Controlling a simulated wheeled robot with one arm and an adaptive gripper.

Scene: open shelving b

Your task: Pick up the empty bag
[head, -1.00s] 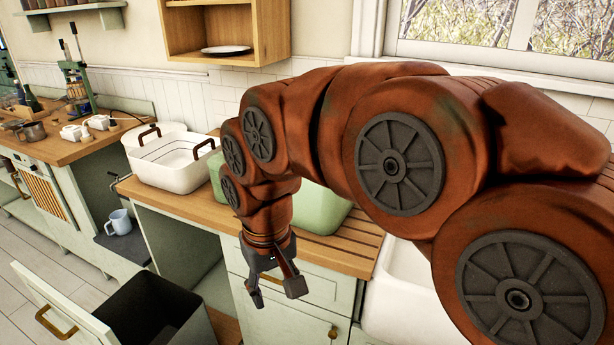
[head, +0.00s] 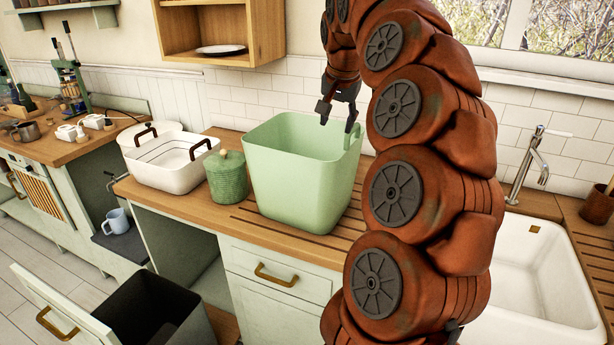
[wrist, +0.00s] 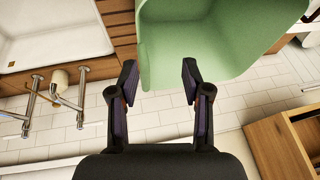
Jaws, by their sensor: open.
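The only bag-like thing I see is a light green, open-topped container (head: 300,175) on the wooden counter. The part of its inside that shows looks empty. It also shows in the wrist view (wrist: 205,40). My gripper (head: 338,120) points down at its back right rim, with one finger over the opening and the other near the rim's right corner. In the wrist view my open gripper (wrist: 160,82) has the container's side edge between its fingers. It holds nothing, and I cannot tell whether it touches the rim.
A green lidded jar (head: 227,178) stands close to the container's left. A white basin with brown handles (head: 165,175) is farther left. A white sink (head: 535,270) and tap (head: 530,170) are at right. A wooden wall shelf (head: 220,30) hangs above, and a drawer (head: 60,310) juts out below.

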